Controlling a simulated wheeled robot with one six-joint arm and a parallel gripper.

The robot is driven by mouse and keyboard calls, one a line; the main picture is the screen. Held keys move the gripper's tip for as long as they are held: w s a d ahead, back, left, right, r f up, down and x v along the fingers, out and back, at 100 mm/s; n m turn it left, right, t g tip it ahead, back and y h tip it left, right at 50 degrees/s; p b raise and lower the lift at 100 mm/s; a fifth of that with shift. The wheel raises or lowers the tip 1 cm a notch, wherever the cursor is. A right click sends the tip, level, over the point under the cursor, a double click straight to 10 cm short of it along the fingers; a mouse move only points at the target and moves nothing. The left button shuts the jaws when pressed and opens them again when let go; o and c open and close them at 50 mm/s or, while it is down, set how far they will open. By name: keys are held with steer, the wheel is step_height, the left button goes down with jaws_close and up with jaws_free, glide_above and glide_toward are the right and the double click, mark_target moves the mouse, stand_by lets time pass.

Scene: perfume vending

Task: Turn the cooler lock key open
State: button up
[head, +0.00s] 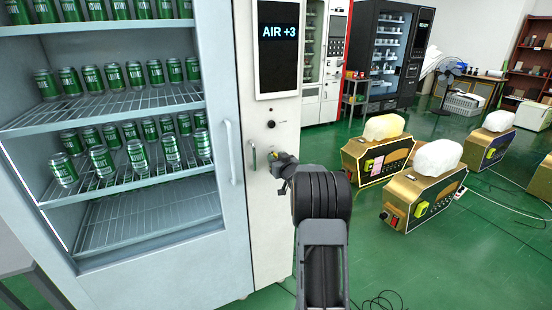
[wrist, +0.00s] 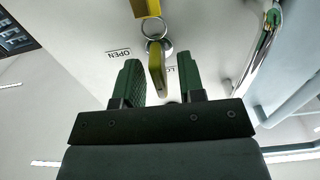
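The cooler (head: 222,110) stands at the left in the head view, with a pale lock panel (head: 272,220) beside its glass front. In the wrist view, the yellow key (wrist: 157,68) sits in its round lock, with a metal ring above it. An OPEN label (wrist: 118,53) is left of the lock, and a partly hidden label is at its right. My gripper (wrist: 160,72) is open, with one green finger on each side of the key and visible gaps between. My gripper (head: 278,158) is close to the panel in the head view, where it mostly hides the key.
A metal handle (wrist: 266,45) is on the right in the wrist view. A black knob (head: 271,124) and an AIR +3 screen (head: 279,45) are above my gripper. Gold machines (head: 425,200) stand at the right on the green floor (head: 480,260), which has loose cables.

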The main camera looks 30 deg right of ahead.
steer(key=shift+w, duration=0.25)
jaws_close()
